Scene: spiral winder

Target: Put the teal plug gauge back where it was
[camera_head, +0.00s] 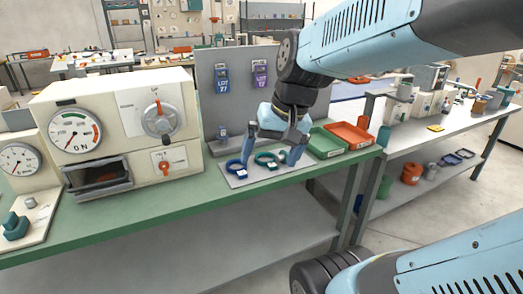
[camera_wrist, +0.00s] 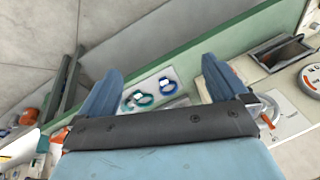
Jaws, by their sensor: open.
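A teal piece (camera_head: 15,226), which looks like the plug gauge, stands on a pale base below the small dial at the far left. Its exact shape is too small to tell. My gripper (camera_head: 268,162) is open, pointing down over the grey plate (camera_head: 288,177) at mid-bench, far to the right of that piece. On the plate lie a blue ring (camera_head: 236,168) and a teal ring (camera_head: 267,159), both with tags. In the wrist view, the teal ring (camera_wrist: 138,101) and blue ring (camera_wrist: 168,85) show between my open fingers (camera_wrist: 162,70). I see nothing held.
A cream machine (camera_head: 120,125) with a dial and open drawer stands left of the plate. A grey panel (camera_head: 228,100) with two lot tags rises behind. A green tray (camera_head: 325,143) and an orange tray (camera_head: 350,135) are to the right. The green bench front (camera_head: 120,222) is clear.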

